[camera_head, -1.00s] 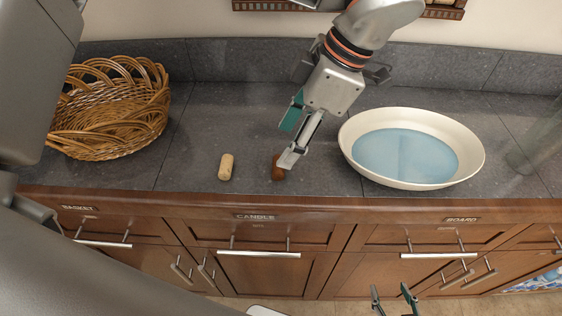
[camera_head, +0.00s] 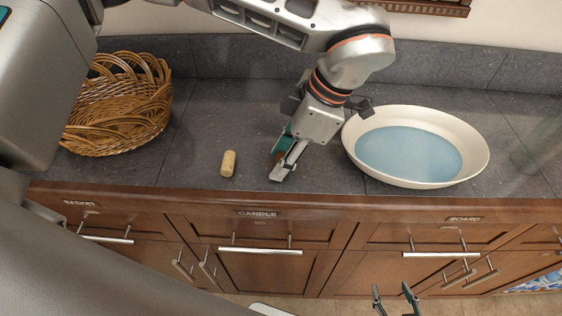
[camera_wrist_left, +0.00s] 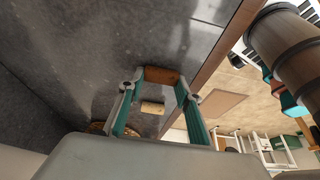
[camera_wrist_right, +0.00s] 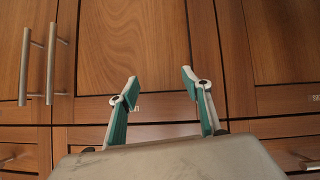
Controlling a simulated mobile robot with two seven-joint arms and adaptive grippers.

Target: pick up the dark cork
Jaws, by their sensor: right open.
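The dark cork (camera_wrist_left: 161,75) lies across the gap between the fingertips of my left gripper (camera_wrist_left: 160,84) in the left wrist view. Its ends are close to both fingers, and I cannot tell whether they press on it. In the head view my left gripper (camera_head: 283,165) is low over the counter and mostly hides the dark cork. My right gripper (camera_wrist_right: 157,80) is open and empty before the cabinet fronts, low in the head view (camera_head: 393,292).
A wicker basket (camera_head: 120,130) is at the left on the grey counter (camera_head: 215,110). A white bowl (camera_head: 478,160) with a blue inside stands right of my left gripper. A clear glass object (camera_head: 540,150) is at the far right. The counter's wooden front edge (camera_head: 330,203) is close.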

